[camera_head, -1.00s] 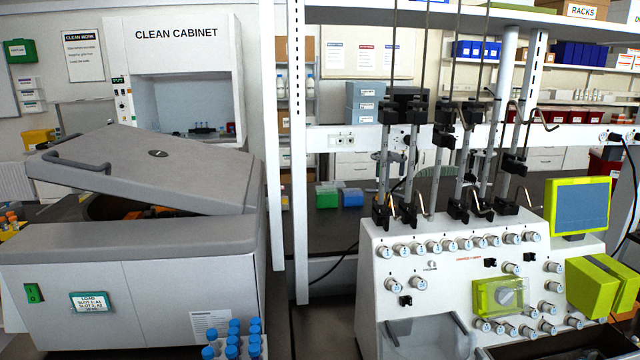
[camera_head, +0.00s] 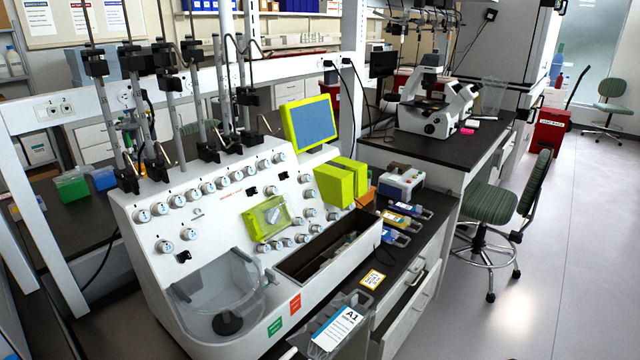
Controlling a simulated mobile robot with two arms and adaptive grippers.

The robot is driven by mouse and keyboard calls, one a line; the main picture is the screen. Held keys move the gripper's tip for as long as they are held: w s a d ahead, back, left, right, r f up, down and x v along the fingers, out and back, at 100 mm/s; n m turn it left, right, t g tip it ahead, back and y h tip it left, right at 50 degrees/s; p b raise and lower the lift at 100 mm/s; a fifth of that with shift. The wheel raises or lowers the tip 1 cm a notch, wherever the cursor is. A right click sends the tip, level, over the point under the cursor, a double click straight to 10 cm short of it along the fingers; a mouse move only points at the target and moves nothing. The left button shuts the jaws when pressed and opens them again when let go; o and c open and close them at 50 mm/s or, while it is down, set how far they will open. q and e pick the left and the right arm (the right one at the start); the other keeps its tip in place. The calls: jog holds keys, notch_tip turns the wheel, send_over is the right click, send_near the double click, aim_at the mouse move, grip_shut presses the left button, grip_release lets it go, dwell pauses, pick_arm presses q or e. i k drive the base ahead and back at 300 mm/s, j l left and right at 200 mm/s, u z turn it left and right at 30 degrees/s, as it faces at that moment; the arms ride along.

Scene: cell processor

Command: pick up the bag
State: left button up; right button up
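A clear item with a white and blue label reading A1 (camera_head: 338,327) lies at the front edge of the bench, at the bottom of the head view. It looks like the bag, but its outline is hard to make out. It lies in front of the white cell processor (camera_head: 205,220), near a small yellow-edged card (camera_head: 372,279). Neither of my grippers is in view.
An open dark tray (camera_head: 330,247) sits at the processor's front right, beside a clear bowl (camera_head: 225,300). Blue and yellow items (camera_head: 400,220) lie on the dark bench. A microscope (camera_head: 435,105) stands farther back. A green chair (camera_head: 500,215) stands on open floor at right.

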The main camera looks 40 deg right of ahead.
aim_at(389, 235)
jog(key=z, duration=1.8)
jog(key=i+l+z, duration=0.5)
jog(key=i+l, duration=0.15)
jog(key=i, duration=0.15)
jog(key=i+l+z, duration=0.3)
jog(key=i+z, duration=0.25)
jog(key=i, duration=0.25)
jog(key=i+u, duration=0.2)
jog(key=i, duration=0.25)
jog(key=i+l+u, duration=0.2)
jog(key=i, duration=0.25)
jog(key=i+l+u, duration=0.2)
jog(key=i, duration=0.25)
jog(key=i+j, duration=0.05)
jog(key=j, duration=0.05)
